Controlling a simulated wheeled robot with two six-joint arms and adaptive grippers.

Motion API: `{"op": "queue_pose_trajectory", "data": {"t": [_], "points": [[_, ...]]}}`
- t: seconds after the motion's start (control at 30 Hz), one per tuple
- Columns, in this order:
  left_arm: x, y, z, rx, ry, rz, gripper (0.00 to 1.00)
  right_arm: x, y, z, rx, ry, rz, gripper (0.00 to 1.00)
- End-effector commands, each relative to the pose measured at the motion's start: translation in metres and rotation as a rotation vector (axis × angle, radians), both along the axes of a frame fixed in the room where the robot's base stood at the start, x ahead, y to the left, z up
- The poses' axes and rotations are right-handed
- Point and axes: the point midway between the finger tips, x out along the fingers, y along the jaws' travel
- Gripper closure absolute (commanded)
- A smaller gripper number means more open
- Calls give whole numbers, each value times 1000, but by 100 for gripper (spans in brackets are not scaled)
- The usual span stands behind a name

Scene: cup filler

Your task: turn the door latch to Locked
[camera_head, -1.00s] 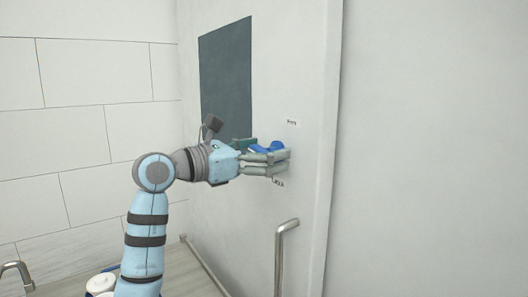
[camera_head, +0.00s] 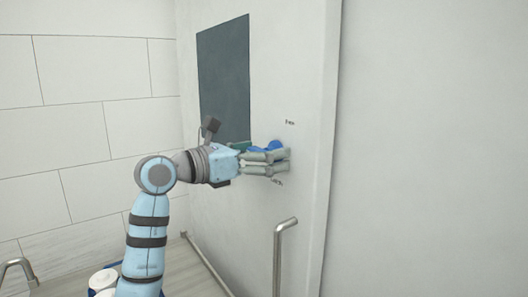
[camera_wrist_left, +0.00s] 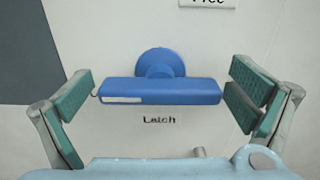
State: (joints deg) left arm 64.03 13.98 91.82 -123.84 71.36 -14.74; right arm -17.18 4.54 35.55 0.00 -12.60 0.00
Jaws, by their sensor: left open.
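The blue door latch (camera_wrist_left: 162,91) shows in the left wrist view as a horizontal bar on a round blue hub, with a white mark at its left end. It is partly hidden behind my fingers in the head view (camera_head: 266,146). The right finger is close to the other end. The same gripper (camera_head: 286,160) reaches the door from the left in the head view. My right gripper is not in view.
The pale door (camera_head: 225,215) has a dark window panel (camera_head: 224,80) and a metal handle (camera_head: 281,255) below the latch. A "Free" label (camera_wrist_left: 208,3) is above the latch and a "Latch" label (camera_wrist_left: 159,119) below it. White round items (camera_head: 103,280) stand at lower left.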

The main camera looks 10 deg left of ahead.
Motion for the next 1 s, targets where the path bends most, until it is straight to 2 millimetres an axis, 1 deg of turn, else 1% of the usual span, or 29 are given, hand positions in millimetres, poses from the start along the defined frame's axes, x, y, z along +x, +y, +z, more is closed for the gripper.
{"op": "queue_pose_trajectory", "data": {"t": [0.1,0.17,0.27,0.4,0.5,0.6,0.73,1.0], "points": [[-2,3,0,0,-1,1,0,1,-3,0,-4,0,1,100],[-7,7,1,0,-2,2,0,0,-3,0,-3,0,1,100],[-23,21,0,5,-3,5,0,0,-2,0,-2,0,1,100],[-54,47,-1,6,-1,6,0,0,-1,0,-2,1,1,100],[-73,63,-1,7,1,6,0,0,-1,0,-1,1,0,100],[-85,73,-1,4,0,4,0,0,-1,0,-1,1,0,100],[-92,76,0,1,2,0,0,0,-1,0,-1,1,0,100],[-91,76,0,0,1,-1,0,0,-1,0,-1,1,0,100]]}}
